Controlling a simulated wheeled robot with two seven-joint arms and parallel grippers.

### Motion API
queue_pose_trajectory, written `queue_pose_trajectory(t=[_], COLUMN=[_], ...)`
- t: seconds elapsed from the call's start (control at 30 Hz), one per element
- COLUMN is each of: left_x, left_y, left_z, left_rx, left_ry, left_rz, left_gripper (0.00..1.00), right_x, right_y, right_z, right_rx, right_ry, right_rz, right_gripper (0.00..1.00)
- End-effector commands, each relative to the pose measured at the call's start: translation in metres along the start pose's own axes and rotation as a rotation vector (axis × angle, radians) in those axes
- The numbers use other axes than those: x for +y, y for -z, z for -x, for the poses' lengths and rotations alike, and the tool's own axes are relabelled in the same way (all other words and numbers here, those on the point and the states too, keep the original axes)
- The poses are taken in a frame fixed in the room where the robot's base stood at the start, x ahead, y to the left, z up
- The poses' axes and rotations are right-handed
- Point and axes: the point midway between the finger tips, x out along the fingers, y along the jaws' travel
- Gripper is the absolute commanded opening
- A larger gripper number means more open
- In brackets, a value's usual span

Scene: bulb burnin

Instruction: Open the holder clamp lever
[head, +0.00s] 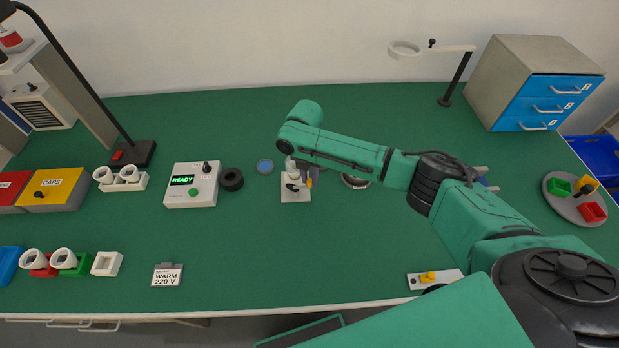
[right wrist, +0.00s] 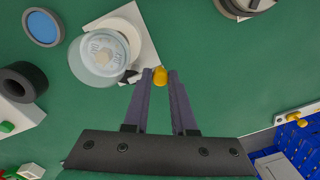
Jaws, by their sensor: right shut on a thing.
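The holder (head: 296,195) is a white block on a square base, standing mid-table below my right arm. In the right wrist view its white base (right wrist: 146,42) carries a round clear glass bulb (right wrist: 92,65) seen from above. The clamp lever has a yellow tip (right wrist: 160,76); it also shows as a small yellow spot in the head view (head: 309,183). My right gripper (right wrist: 160,73) is shut on the lever, its two dark fingers on either side of the yellow tip. The rest of the lever is mostly hidden. My left gripper is not in view.
A control box reading READY (head: 191,186) and a black ring (head: 232,179) stand left of the holder. A blue disc (head: 265,166) lies nearby. A sign reading WARM 220 V (head: 167,276) stands at the front. The table in front of the holder is clear.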

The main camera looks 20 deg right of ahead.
Motion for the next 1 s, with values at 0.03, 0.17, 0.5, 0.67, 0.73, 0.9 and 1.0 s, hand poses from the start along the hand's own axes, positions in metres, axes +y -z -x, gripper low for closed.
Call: queue_pose_trajectory(t=[0.03, 0.17, 0.5, 0.67, 0.73, 0.9, 1.0], left_x=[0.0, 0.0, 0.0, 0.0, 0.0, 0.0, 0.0], left_y=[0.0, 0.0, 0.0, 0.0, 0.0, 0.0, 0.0], left_z=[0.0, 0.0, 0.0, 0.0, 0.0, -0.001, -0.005], left_rx=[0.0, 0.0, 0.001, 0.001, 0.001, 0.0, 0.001], left_ry=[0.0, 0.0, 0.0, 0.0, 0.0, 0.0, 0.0], left_rz=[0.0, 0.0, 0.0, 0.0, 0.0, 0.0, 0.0], left_gripper=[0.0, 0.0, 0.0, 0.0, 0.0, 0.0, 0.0], right_x=[0.001, 0.001, 0.001, 0.001, 0.001, 0.001, 0.002], right_y=[-0.001, -0.002, -0.002, -0.001, -0.001, -0.001, -0.001], right_z=[0.002, 0.002, 0.002, 0.001, 0.001, 0.006, 0.023], right_rx=[-0.004, -0.004, -0.005, -0.003, -0.003, -0.003, -0.003], right_ry=[-0.004, -0.004, -0.004, -0.003, -0.002, -0.003, -0.005], right_rz=[0.005, 0.011, 0.01, 0.01, 0.01, 0.01, 0.011], right_gripper=[0.0, 0.0, 0.51, 0.54, 0.54, 0.54, 0.54])
